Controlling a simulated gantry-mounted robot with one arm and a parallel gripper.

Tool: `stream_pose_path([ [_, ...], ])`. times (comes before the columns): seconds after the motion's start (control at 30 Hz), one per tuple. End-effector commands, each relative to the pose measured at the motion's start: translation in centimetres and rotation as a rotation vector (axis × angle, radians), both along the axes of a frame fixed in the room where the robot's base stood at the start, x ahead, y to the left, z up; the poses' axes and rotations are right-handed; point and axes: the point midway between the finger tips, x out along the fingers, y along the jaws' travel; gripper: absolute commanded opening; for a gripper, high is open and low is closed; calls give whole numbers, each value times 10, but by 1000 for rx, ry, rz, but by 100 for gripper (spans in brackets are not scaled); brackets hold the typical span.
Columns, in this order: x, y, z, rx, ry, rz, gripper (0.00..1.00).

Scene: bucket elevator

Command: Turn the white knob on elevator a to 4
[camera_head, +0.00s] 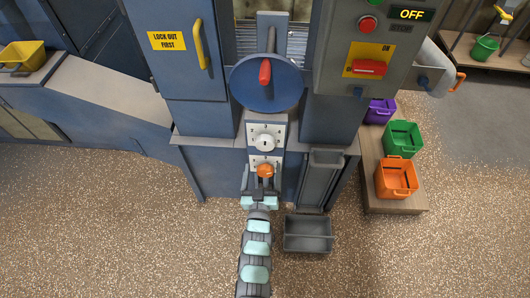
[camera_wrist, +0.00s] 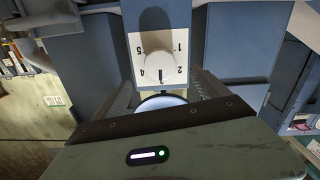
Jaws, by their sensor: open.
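The white knob (camera_head: 265,139) sits on a pale dial plate on the front of the blue machine, under a blue wheel with a red handle. An orange knob (camera_head: 265,170) is just below it. My gripper (camera_head: 261,192) is low in front of the panel, below the white knob. In the wrist view my gripper (camera_wrist: 163,92) is open, with its dark fingers apart and the pale knob beyond them. A rounded bluish shape shows between them.
The blue wheel (camera_head: 267,83) juts out above the dials. A red switch (camera_head: 368,68) is on the grey box at upper right. A grey bin (camera_head: 308,234) stands on the floor right of my arm. Coloured bins, including an orange one (camera_head: 396,179), stand further right.

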Motion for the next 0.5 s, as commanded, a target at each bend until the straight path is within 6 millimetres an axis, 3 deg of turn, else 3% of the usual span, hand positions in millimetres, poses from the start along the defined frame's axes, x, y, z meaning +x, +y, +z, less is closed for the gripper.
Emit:
stream_pose_path([
  [0.17, 15, -1, 0, 0, 0, 0, 84],
  [0.5, 72, -6, 1, 1, -3, -1, 84],
])
